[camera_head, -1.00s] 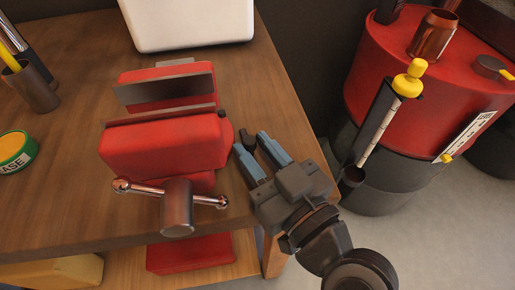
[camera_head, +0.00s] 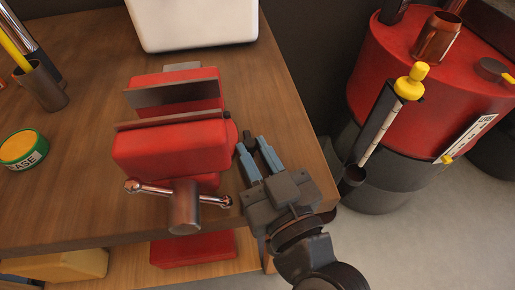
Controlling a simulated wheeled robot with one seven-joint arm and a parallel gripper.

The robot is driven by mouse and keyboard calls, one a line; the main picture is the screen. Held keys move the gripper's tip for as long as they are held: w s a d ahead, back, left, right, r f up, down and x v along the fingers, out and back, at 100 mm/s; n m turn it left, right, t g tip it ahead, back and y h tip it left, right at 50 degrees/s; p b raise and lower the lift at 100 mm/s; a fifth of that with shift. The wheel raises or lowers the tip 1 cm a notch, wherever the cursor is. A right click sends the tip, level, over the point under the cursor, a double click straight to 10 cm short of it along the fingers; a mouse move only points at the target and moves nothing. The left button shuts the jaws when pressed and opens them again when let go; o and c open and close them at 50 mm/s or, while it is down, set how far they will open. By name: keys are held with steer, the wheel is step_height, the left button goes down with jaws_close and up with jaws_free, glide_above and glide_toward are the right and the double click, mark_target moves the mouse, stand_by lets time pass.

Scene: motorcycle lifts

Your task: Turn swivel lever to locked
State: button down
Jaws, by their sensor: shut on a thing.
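The red vise (camera_head: 170,146) stands on the wooden workbench, with its jaws toward the back and a metal screw handle (camera_head: 184,206) at the front. The swivel lever (camera_head: 248,137) is a small dark piece at the right side of the vise base. My gripper (camera_head: 253,147) reaches in from the lower right, beside the vise. Its two blue-grey fingers are shut on the lever, whose dark end sticks out past the fingertips. The rest of the lever is hidden by the fingers and the vise body.
The workbench (camera_head: 80,205) has its right edge just beyond my gripper. A white box (camera_head: 195,25) stands at the back. A cup with tools (camera_head: 42,88) and a green-rimmed tin (camera_head: 22,148) are on the left. A red drum (camera_head: 435,70) stands on the floor at right.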

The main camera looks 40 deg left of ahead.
steer(key=c, duration=1)
jaws_free()
steer(key=shift+f, duration=0.1)
